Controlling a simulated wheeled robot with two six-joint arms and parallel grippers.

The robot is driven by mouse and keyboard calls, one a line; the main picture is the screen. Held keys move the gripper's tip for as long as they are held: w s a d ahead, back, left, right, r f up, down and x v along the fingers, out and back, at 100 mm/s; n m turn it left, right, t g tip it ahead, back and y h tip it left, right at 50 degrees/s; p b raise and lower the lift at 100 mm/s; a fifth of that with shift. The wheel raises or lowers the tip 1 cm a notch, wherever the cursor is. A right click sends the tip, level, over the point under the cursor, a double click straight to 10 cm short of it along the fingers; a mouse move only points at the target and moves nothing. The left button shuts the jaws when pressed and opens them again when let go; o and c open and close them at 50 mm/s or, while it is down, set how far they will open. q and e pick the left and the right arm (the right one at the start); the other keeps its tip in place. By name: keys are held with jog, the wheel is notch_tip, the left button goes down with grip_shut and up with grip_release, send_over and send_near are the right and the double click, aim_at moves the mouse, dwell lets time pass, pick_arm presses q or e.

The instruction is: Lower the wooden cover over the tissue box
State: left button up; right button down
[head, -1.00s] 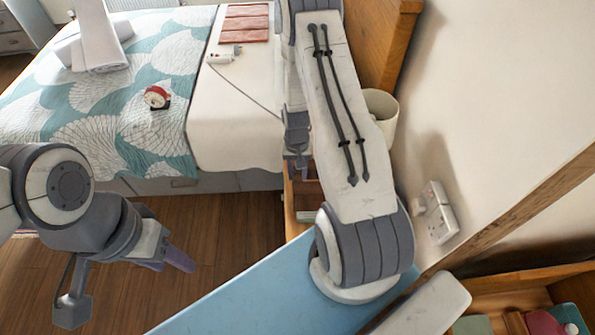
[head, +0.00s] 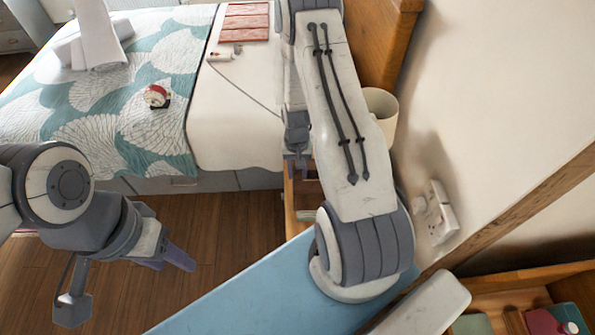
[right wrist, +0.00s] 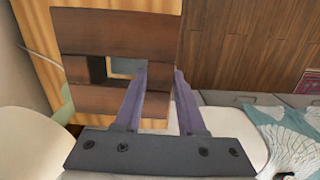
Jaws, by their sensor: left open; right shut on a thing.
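The wooden cover (right wrist: 112,36) is a dark brown slatted piece with a square opening, seen from above in the right wrist view. My right gripper (right wrist: 161,72) is shut on the side of the cover, one finger at the opening and the other at its right edge. In the head view my right gripper (head: 299,163) is partly hidden by my arm and hangs over the bedside unit. A pale blue-grey patch (right wrist: 124,66) shows through the opening; I cannot tell whether it is the tissue box. My left gripper (head: 168,260) is open and empty above the floor.
A white bin-like pot (head: 381,106) stands by the wall. A blue surface (head: 262,290) lies in front.

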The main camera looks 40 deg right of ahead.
jog(key=shift+f+b, duration=3.25)
jog(key=shift+f, duration=1)
dwell(0.8)
jog(key=shift+c, duration=2.1)
grip_release()
jog(key=r, duration=0.7)
jog(key=r+b, duration=0.1)
jog(key=r, duration=0.2)
jog(key=shift+w+d+r, duration=0.2)
jog(key=shift+w+r, duration=0.05)
jog(key=shift+w, duration=0.05)
